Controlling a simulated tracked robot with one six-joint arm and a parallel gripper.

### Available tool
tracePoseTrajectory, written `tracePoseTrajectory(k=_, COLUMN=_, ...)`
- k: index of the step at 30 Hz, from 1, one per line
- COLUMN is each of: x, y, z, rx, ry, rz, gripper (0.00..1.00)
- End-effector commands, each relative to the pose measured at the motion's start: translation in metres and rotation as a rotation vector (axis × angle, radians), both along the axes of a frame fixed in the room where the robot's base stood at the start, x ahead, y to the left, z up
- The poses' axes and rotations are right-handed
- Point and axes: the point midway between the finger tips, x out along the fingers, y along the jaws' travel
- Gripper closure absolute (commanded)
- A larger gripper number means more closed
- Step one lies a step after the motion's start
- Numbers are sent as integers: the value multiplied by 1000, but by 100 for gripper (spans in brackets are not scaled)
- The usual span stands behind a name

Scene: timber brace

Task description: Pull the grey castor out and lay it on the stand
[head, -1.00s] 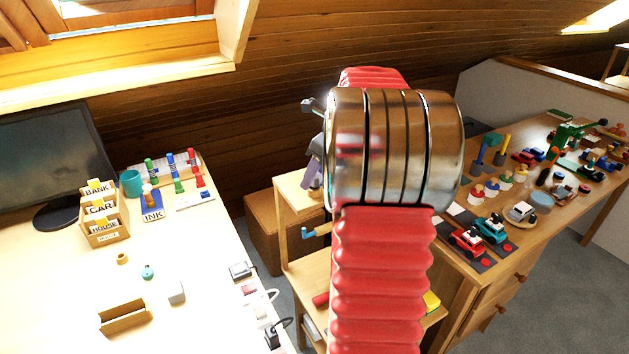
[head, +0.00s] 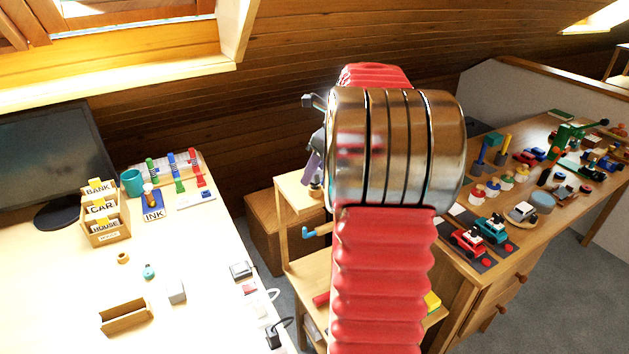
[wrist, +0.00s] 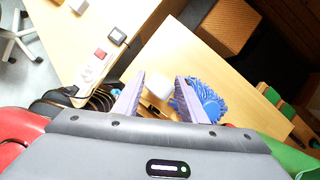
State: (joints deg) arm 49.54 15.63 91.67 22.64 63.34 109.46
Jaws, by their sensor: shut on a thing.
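My gripper (wrist: 161,80) shows in the wrist view with its two pale purple fingers some way apart. A light grey piece (wrist: 158,86), which looks like the grey castor, is between the fingers, and the gripper is shut on it. The fingers hide part of its outline. In the head view my gripper (head: 313,168) is mostly hidden behind my red arm and its metal joint, and the castor cannot be made out. A wooden stand with shelves (head: 296,190) is beneath and beside the gripper. Its wooden top also shows in the wrist view (wrist: 240,88).
A blue bristly thing (wrist: 210,102) lies right of the fingers. A pale desk (head: 190,318) at left holds a card box (head: 104,236), a wooden tray (head: 125,318) and sockets. A long table (head: 540,225) with toy cars is at right. A brown box (head: 263,232) is behind.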

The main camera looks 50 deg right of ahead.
Motion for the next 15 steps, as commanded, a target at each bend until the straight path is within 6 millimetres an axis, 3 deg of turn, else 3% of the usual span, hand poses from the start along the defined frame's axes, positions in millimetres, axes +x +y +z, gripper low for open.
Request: tracePoseTrajectory(k=15, x=0, y=0, z=15, rx=-1, ry=0, rz=0, gripper=90)
